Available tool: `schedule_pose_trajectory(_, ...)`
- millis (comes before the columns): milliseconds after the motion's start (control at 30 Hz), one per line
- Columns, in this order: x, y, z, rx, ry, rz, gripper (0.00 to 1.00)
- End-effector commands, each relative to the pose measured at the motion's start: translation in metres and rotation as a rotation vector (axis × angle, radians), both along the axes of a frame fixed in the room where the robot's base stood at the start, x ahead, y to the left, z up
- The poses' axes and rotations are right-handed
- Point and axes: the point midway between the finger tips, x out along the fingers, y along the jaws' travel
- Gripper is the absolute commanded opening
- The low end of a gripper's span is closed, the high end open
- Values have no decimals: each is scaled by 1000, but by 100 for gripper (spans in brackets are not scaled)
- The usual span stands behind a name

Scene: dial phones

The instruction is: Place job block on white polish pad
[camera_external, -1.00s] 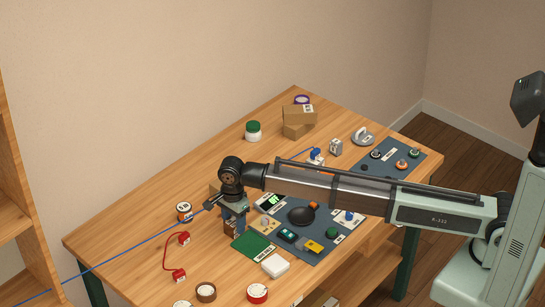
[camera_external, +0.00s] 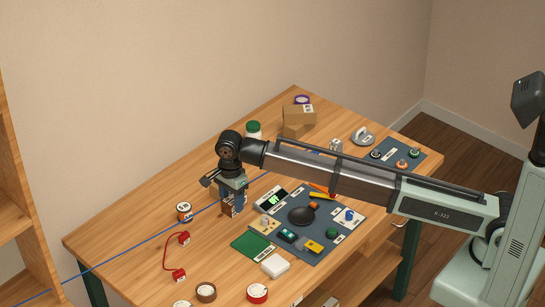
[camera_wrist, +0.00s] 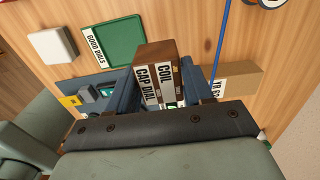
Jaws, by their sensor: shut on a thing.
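My gripper (camera_wrist: 168,85) is shut on a brown block with white labels reading "COIL" and "CAP DIAL" (camera_wrist: 155,53), apparently the job block. In the external view my gripper (camera_external: 232,207) hangs over the table, left of the dark mat, and the block is mostly hidden by the fingers. The white polish pad (camera_external: 275,264) lies at the near edge of the dark mat, beside the green pad, with nothing on it. It also shows in the wrist view (camera_wrist: 52,47) at upper left, apart from the held block.
A green pad labelled "GOOD DIALS" (camera_external: 251,244) lies between gripper and white pad. The dark mat (camera_external: 310,251) holds several small parts and a black round dish (camera_external: 301,215). A red-ended cable (camera_external: 168,250) and tape rolls lie on the near-left table. A tan box (camera_wrist: 240,78) stands beside my gripper.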

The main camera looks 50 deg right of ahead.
Motion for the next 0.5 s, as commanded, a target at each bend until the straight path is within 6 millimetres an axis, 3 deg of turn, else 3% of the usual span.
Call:
schedule_pose_trajectory(167, -26, 37, 16, 1, -1, 55, 20)
schedule_pose_trajectory(333, -90, 67, 34, 1, -1, 132, 20)
schedule_pose_trajectory(500, -159, 63, 44, 1, -1, 167, 20)
